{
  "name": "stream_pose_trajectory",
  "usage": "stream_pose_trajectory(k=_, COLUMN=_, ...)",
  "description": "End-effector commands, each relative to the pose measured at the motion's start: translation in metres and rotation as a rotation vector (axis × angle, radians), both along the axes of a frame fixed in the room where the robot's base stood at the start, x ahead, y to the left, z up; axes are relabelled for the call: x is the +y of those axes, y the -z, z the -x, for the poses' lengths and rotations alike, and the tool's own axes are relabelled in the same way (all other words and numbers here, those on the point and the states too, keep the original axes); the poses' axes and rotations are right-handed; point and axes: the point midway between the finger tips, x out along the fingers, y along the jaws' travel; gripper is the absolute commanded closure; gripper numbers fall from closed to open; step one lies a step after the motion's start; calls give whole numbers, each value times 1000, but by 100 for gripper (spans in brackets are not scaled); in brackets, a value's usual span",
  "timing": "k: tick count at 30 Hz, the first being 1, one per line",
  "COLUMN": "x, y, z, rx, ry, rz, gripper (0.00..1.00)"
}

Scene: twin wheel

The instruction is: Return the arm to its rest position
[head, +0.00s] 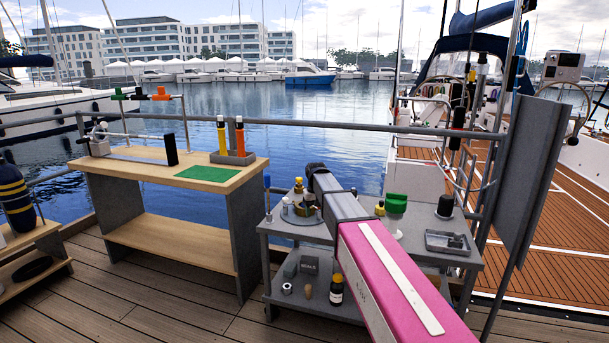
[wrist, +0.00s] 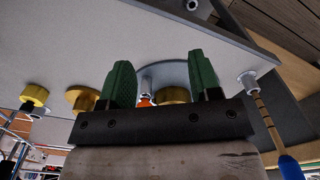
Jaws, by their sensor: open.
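My arm (head: 375,265), pink with a grey forward link, reaches out over the grey cart (head: 290,228) in the head view. My gripper is hidden behind the arm there. In the wrist view my gripper (wrist: 162,78) shows two green fingers set well apart on a dark bar. It is open, and I see nothing held between the fingers. Beyond the fingers are the grey cart top, a brass-coloured round part (wrist: 172,95) and a small orange item (wrist: 145,100). I cannot tell how far the fingertips are from them.
Small items crowd the cart, including a green-topped item (head: 396,203) and a grey tray (head: 447,242). A wooden workbench (head: 150,168) stands left. A grey panel (head: 515,165) rises at right. Railings (head: 330,126) border the water. Decking between bench and cart looks clear.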

Motion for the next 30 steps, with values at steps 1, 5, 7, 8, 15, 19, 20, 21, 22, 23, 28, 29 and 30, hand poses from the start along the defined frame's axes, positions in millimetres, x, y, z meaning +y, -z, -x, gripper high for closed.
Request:
stream_pose_trajectory(k=1, x=-9, y=11, z=16, rx=2, ry=9, rz=0, gripper=43)
stream_pose_trajectory(k=5, x=-29, y=38, z=48, rx=2, ry=33, rz=0, gripper=43)
stream_pose_trajectory(k=7, x=-43, y=55, z=73, rx=2, ry=50, rz=0, gripper=43)
stream_pose_trajectory(k=8, x=-50, y=64, z=85, rx=3, ry=59, rz=1, gripper=43)
stream_pose_trajectory(k=15, x=-105, y=129, z=203, rx=2, ry=143, rz=0, gripper=43)
stream_pose_trajectory(k=19, x=-126, y=152, z=259, rx=0, ry=182, rz=0, gripper=43)
stream_pose_trajectory(k=20, x=-130, y=156, z=270, rx=-1, ry=190, rz=0, gripper=43)
stream_pose_trajectory(k=21, x=-134, y=160, z=282, rx=-1, ry=199, rz=0, gripper=43)
stream_pose_trajectory(k=22, x=-136, y=162, z=290, rx=-2, ry=205, rz=-1, gripper=43)
stream_pose_trajectory(k=23, x=-138, y=165, z=297, rx=-3, ry=210, rz=-1, gripper=43)
stream_pose_trajectory(k=28, x=-145, y=171, z=315, rx=-5, ry=227, rz=0, gripper=43)
stream_pose_trajectory(k=29, x=-145, y=172, z=316, rx=-6, ry=228, rz=-1, gripper=43)
stream_pose_trajectory(k=30, x=-145, y=172, z=316, rx=-6, ry=228, rz=-1, gripper=43)
